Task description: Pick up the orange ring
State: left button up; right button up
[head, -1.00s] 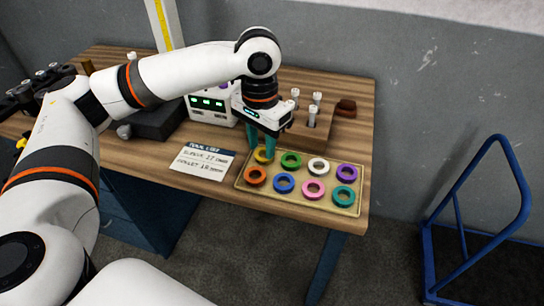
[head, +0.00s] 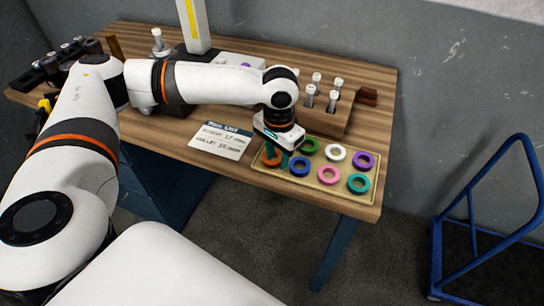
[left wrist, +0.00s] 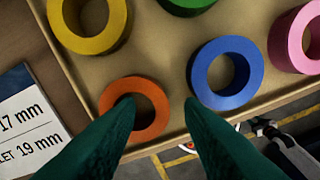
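The orange ring (head: 269,161) lies at the front left of the shallow tan tray (head: 313,183), partly covered by my left gripper in the head view. My left gripper (head: 279,158) points down over this corner of the tray. In the left wrist view the orange ring (left wrist: 152,124) is below the green fingers (left wrist: 157,101), which are apart with nothing between them. One fingertip overlaps the ring's hole and the other shows between the orange ring and the blue ring (left wrist: 250,88). I cannot tell how high the fingertips are. My right gripper is not in view.
The yellow ring (left wrist: 116,35) is behind the orange one. Green (head: 309,147), white, purple, pink and teal rings fill the tray. A wooden block with pegs (head: 325,117) stands behind it. A printed tool list (head: 222,140) lies to the left.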

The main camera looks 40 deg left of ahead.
pick_arm(q)
jog(key=shift+f, duration=0.25)
grip_shut()
jog(key=shift+r, duration=0.1)
